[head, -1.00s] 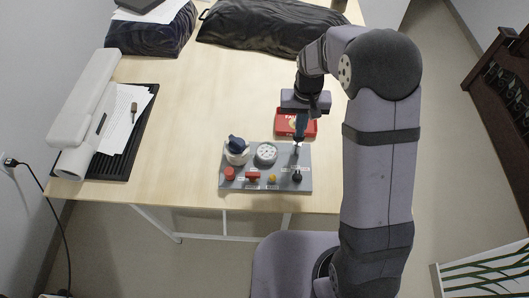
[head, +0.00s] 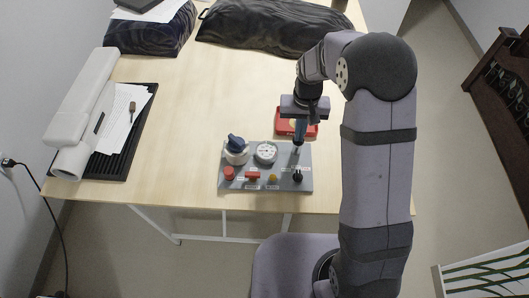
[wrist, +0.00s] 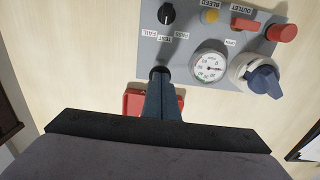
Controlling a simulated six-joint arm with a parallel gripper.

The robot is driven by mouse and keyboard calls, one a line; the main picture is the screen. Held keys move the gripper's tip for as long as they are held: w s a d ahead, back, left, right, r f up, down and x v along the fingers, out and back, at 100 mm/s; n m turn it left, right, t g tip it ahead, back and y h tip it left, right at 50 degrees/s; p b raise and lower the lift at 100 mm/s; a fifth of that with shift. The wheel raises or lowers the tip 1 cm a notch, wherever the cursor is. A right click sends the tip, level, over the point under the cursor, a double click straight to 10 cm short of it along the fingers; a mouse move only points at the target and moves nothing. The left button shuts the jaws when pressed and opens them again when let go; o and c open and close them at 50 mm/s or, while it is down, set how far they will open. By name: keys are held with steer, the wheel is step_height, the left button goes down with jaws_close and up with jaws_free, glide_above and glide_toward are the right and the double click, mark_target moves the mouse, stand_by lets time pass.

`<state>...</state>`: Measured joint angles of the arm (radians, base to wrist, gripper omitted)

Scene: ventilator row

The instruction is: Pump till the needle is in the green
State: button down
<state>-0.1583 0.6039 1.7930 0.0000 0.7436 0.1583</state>
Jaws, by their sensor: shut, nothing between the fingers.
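The grey control panel (head: 232,184) lies near the table's front edge. Its round white gauge (head: 265,152) also shows in the wrist view (wrist: 210,66), with a small red mark on its face; I cannot read whether the needle is in a green zone. My gripper (head: 298,146) is shut and points down at the panel's back right. In the wrist view its fingertips (wrist: 160,76) meet or cover a small black part, likely a pump button; I cannot tell whether they press it. A blue-topped white knob (head: 236,150) stands left of the gauge.
The panel's front row has a red knob (head: 229,173), a red outlet lever (head: 252,175), a yellow bleed button (head: 273,178) and a black selector knob (head: 297,176). A red box (head: 283,127) sits behind the panel. The table's middle is clear.

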steer(key=shift+r, duration=0.1)
steer(key=shift+r+p, duration=1.15)
steer(key=shift+r, duration=0.1)
steer(key=shift+f, duration=0.15)
